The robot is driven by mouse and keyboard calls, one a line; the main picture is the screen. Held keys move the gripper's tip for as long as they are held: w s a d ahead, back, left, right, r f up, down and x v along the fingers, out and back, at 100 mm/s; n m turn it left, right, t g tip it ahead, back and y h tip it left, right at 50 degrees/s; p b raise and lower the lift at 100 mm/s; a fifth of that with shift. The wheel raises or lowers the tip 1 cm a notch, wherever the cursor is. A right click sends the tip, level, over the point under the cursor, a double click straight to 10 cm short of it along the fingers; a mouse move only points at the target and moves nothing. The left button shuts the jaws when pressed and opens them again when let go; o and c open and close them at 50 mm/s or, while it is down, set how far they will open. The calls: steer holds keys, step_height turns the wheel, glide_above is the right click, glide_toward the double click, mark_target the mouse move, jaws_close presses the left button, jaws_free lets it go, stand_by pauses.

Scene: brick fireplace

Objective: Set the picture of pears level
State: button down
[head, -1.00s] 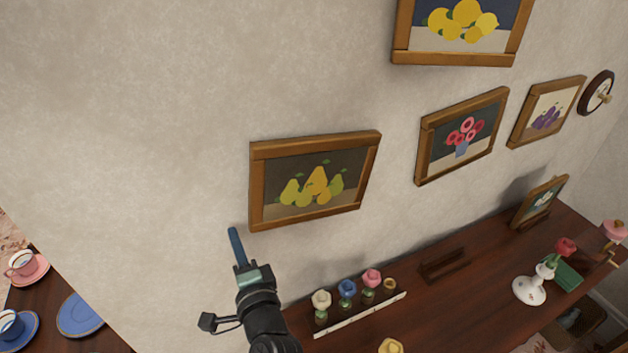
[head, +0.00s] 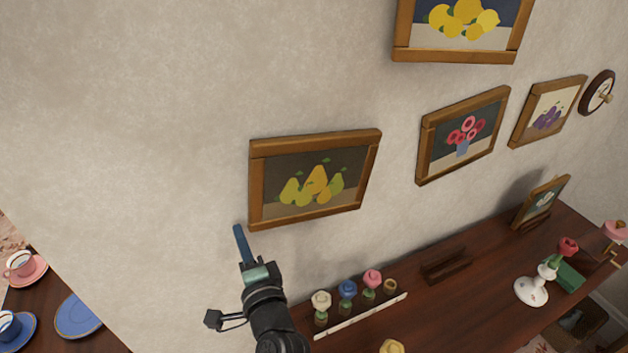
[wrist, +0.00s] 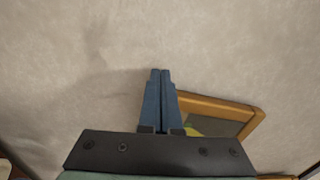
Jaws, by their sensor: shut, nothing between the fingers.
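The picture of pears (head: 315,180) hangs on the wall in a brown wooden frame, left of the other pictures. In the head view its top edge rises a little to the right, less steeply than the frames beside it. I cannot tell whether the fingertips touch the frame.
A flower picture (head: 462,135), a lemon picture (head: 455,57) and a plum picture (head: 547,110) hang to the right. Bare wall lies to the left.

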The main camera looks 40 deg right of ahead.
steer(key=shift+s+d+b, duration=0.25)
steer(key=shift+d+b, duration=0.45)
steer(key=shift+d, duration=0.15)
steer(key=shift+s+d+b, duration=0.25)
steer(key=shift+d+b, duration=0.4)
steer(key=shift+d, duration=0.2)
stand_by(1.2)
steer(key=shift+a+r, duration=0.1)
steer(key=shift+a, duration=0.05)
steer(key=shift+w+a+p, duration=0.3)
steer(key=shift+a+p, duration=0.45)
steer(key=shift+a, duration=0.15)
glide_toward(255, 227)
steer(key=shift+a, duration=0.85)
steer(key=shift+w, duration=0.35)
